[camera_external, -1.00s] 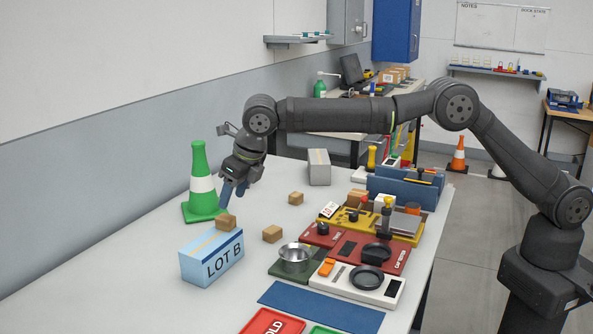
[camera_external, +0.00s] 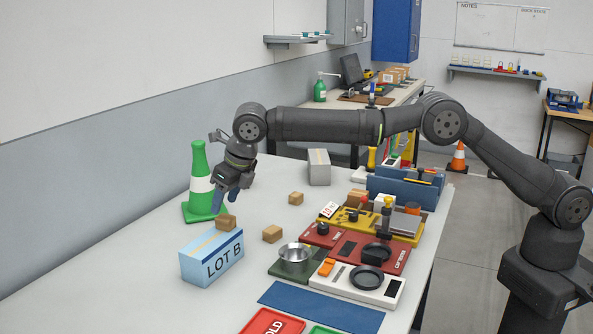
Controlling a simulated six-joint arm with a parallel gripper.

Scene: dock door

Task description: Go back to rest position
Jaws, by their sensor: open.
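My gripper (camera_external: 228,198) is open and empty. It points down above the white table (camera_external: 120,270), just above a small brown box on the LOT B box. The green cone (camera_external: 202,178) with a white band stands behind it to the left, and the gripper partly overlaps it in this view. The LOT B box (camera_external: 212,260) is light blue and stands in front of the gripper. A small brown box (camera_external: 226,222) shows at its top edge; I cannot tell whether it rests on it or behind it.
Two small brown boxes (camera_external: 272,234) and a grey box (camera_external: 319,167) stand mid-table. To the right are a metal bowl (camera_external: 295,254), a white scale (camera_external: 357,284), a red tray (camera_external: 272,322) and a blue organizer (camera_external: 405,186). The table's left front is clear.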

